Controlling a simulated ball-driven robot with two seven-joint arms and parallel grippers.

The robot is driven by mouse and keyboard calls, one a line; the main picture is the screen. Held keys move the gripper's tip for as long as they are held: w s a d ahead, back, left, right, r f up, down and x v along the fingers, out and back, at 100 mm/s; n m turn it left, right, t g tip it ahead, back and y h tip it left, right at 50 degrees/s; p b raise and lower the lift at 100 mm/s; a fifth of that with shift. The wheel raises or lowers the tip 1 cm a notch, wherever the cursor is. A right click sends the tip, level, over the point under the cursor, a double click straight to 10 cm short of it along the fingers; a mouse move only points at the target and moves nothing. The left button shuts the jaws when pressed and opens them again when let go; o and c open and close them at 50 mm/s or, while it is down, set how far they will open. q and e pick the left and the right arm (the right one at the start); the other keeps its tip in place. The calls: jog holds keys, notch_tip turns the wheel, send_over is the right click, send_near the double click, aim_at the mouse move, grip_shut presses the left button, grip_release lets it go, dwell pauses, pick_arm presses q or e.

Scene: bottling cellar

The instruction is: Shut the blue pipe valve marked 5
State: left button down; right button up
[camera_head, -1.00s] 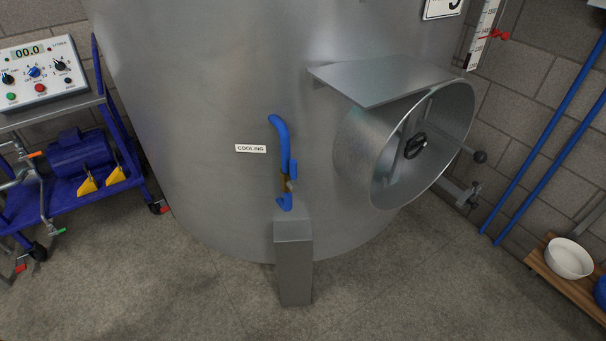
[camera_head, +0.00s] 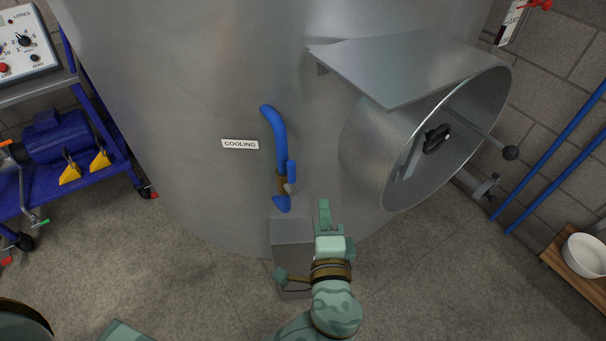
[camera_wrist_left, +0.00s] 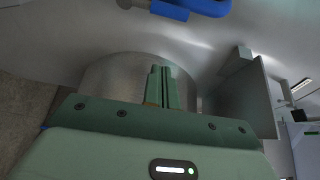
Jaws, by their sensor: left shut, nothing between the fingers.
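The blue pipe (camera_head: 273,128) comes out of the steel tank (camera_head: 190,90) beside a COOLING label and bends down to a brass valve body (camera_head: 282,184). A blue lever (camera_head: 291,172) stands upright on the valve, roughly in line with the pipe. No number 5 shows on it. My left gripper (camera_head: 324,207) is shut and empty, a little right of and below the valve, apart from it in the picture. In the left wrist view its fingers (camera_wrist_left: 160,87) are together and blue piping (camera_wrist_left: 190,8) crosses the top edge. My right gripper is not in view.
A round steel manway (camera_head: 375,150) under a flat plate (camera_head: 400,65) juts out just right of the valve. A steel leg (camera_head: 291,238) stands below the valve. A blue pump trolley (camera_head: 60,190) is at left, and a white bowl (camera_head: 585,255) at right.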

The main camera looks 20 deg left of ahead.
aim_at(290, 175)
pick_arm(q)
jog(key=shift+w+f, duration=0.1)
jog(key=shift+w, duration=0.05)
jog(key=w+a+b, duration=0.1)
jog(key=w+a, duration=0.5)
jog(key=shift+w+a, duration=0.25)
jog(key=shift+a, duration=0.1)
dwell(0.3)
